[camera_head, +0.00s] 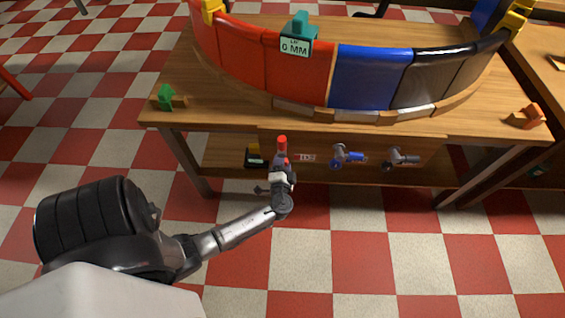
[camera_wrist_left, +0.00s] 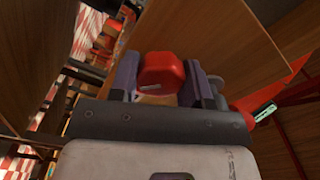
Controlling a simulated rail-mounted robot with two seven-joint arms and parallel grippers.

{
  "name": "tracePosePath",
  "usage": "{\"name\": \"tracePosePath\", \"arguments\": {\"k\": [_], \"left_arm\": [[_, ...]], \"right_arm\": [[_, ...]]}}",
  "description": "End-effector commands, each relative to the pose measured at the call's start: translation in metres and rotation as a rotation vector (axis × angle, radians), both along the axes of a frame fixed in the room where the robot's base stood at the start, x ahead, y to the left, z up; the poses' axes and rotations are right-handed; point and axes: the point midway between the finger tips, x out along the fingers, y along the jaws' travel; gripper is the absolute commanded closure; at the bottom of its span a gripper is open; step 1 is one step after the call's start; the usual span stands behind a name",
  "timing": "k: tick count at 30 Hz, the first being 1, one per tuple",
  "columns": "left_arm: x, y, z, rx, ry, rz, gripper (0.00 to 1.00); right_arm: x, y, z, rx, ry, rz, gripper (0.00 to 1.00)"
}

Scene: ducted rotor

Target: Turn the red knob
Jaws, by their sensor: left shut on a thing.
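The red knob (camera_wrist_left: 162,74) sits between the two dark fingers of my left gripper (camera_wrist_left: 162,88) in the left wrist view. The gripper is shut on it, with one finger on each side. In the head view my left gripper (camera_head: 282,158) reaches to the front of the table's lower shelf, with a red part (camera_head: 282,140) showing at its tip. The gripper hides most of the knob's mount there. My right gripper is not in view.
A blue-labelled valve (camera_head: 345,156) and a grey one (camera_head: 400,159) are to the right on the shelf. A black and yellow item (camera_head: 255,156) is close on the left. The wooden table (camera_head: 225,118) overhangs, bearing curved red, blue and black panels (camera_head: 370,77).

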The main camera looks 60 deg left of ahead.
Motion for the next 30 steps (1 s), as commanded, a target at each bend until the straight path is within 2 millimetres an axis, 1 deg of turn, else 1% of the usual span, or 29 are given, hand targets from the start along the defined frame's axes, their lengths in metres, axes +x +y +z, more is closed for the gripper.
{"name": "tracePosePath", "arguments": {"k": [2,3,10,17,20,23,26,30], "left_arm": [[0.0,0.0,0.001,0.001,-0.001,-0.001,0.8],[0.0,0.0,0.001,0.001,-0.002,-0.001,0.53],[0.0,0.0,0.0,-0.001,-0.001,0.0,0.31],[0.0,0.0,0.0,-0.001,-0.001,0.0,0.31],[-0.003,-0.004,0.0,-0.001,0.0,0.0,0.31],[-0.009,-0.015,0.001,-0.003,0.001,-0.001,0.31],[-0.018,-0.03,0.001,-0.003,0.001,0.0,0.31],[-0.033,-0.054,0.001,-0.003,0.001,0.0,0.31]], "right_arm": [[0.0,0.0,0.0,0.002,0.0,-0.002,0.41],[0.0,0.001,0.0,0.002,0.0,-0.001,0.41],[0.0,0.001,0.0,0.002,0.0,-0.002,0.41],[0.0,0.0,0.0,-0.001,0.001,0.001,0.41],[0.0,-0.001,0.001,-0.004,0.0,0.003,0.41],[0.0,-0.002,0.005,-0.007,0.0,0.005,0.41],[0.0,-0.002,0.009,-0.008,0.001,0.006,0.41],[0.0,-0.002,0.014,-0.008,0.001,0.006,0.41]]}}
